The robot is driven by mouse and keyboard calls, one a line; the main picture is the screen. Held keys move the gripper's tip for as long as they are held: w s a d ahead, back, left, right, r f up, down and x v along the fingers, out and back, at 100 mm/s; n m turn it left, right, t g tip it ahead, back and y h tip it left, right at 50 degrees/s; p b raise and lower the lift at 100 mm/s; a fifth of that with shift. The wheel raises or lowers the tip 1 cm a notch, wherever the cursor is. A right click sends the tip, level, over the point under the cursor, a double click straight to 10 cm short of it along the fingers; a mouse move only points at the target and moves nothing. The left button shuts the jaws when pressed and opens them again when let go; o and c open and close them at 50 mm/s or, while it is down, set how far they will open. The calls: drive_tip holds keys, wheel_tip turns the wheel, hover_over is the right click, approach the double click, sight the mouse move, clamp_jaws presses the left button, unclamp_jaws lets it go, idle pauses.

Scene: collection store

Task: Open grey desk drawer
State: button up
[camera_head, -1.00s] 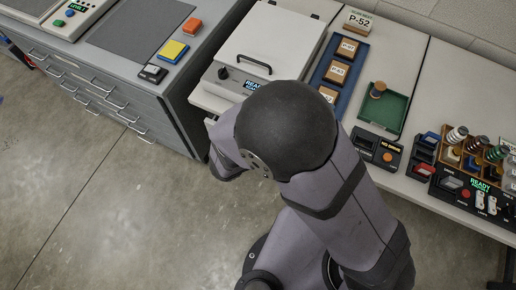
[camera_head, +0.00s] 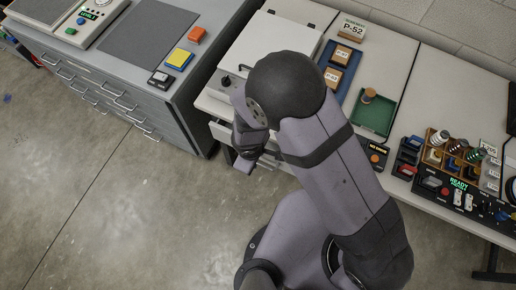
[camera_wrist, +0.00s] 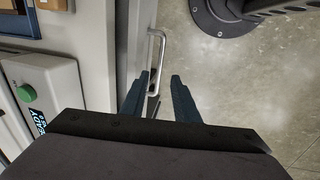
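The grey desk (camera_head: 208,104) has a pale top and stands right of the cabinet in the head view. Part of its drawer front (camera_head: 222,131) shows below the top edge, beside my arm. In the wrist view the drawer front (camera_wrist: 139,45) carries a pale bar handle (camera_wrist: 162,50). The drawer looks shut. My gripper (camera_wrist: 159,75) is open, with its two dark fingers pointing at the front. The near end of the handle shows between the fingertips; I cannot tell whether they touch it. My arm hides much of the front in the head view.
A white lidded box (camera_head: 270,45) stands on the desk. A blue tray (camera_head: 338,72), green tray (camera_head: 375,112) and control panel (camera_head: 455,192) lie to its right. A grey cabinet (camera_head: 185,112) with several handles stands left. The floor (camera_head: 130,215) in front is clear.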

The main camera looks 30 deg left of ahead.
sight(259, 163)
drive_tip(key=shift+w+f+b, duration=0.25)
drive_tip(key=shift+f+b, duration=0.2)
drive_tip(key=shift+f, duration=0.75)
drive_tip(key=shift+w+f+b, duration=0.2)
drive_tip(key=shift+f+b, duration=0.3)
drive_tip(key=shift+f, duration=0.7)
drive_tip(key=shift+w+f+b, duration=0.25)
drive_tip(key=shift+f+b, duration=0.2)
drive_tip(key=shift+f, duration=0.75)
clamp_jaws()
